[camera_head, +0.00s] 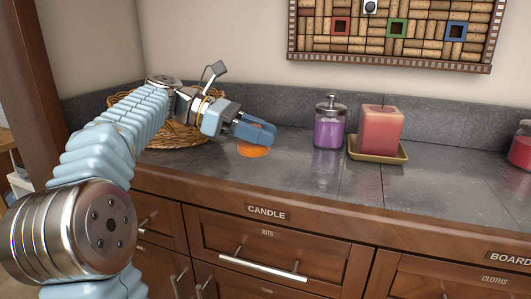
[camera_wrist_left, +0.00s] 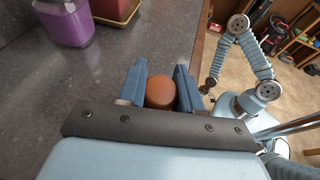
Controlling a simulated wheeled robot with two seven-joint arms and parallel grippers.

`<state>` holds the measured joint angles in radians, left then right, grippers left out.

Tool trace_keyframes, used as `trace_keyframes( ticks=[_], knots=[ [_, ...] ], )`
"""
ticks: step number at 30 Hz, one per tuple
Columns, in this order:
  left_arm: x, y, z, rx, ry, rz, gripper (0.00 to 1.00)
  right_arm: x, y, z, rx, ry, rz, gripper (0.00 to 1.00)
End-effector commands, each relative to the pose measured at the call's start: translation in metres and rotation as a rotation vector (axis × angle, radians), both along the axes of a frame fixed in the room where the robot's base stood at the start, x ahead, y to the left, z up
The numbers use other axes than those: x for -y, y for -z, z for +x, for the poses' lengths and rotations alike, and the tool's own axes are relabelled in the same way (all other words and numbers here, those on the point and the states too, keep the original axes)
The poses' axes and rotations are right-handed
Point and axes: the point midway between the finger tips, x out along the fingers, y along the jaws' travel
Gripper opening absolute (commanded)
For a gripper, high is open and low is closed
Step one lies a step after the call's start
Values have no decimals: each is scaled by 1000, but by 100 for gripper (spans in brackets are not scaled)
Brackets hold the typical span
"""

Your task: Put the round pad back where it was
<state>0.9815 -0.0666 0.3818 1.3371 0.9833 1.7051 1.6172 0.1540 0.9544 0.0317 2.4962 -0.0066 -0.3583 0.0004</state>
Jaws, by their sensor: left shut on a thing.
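The round pad is a small orange disc (camera_head: 252,151). In the head view it shows just below the fingertips of my left gripper (camera_head: 256,134), close over the counter or touching it; I cannot tell which. In the left wrist view the pad (camera_wrist_left: 160,93) sits between the two blue fingers of the left gripper (camera_wrist_left: 160,84), which is shut on it. The fingers hide part of the pad in the head view. My right arm shows at the right of the left wrist view, its gripper (camera_wrist_left: 206,86) small and unclear beyond the counter edge.
A wicker basket (camera_head: 180,137) stands behind my left arm. A purple jar (camera_head: 329,128) and a pink candle (camera_head: 381,131) on a yellowish tray (camera_head: 400,154) stand right of the gripper. A red jar (camera_head: 520,151) is at the far right. The counter front (camera_head: 330,190) is clear.

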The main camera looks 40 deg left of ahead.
Motion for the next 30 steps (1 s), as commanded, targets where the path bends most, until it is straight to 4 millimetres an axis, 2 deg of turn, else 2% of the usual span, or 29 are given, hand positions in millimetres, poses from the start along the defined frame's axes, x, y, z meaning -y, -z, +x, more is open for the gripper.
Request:
trace_keyframes(
  ticks=[8, 13, 24, 25, 30],
  knots=[
    [1, 20, 16, 0, 0, -1, 4, 0, 2, 0, 0, 0, 0, 0],
    [0, 48, 17, -3, -3, -1, 4, 0, 9, 0, 0, 1, -1, 0],
    [1, 53, 17, 1, 0, 0, 4, 0, 9, 0, 0, 1, -1, 0],
    [1, 54, 17, 1, 0, 0, 35, 0, 9, 0, 0, 1, -1, 0],
    [1, 53, 17, 0, 0, 0, 59, 0, 8, 0, 0, 1, -1, 0]
  ],
)
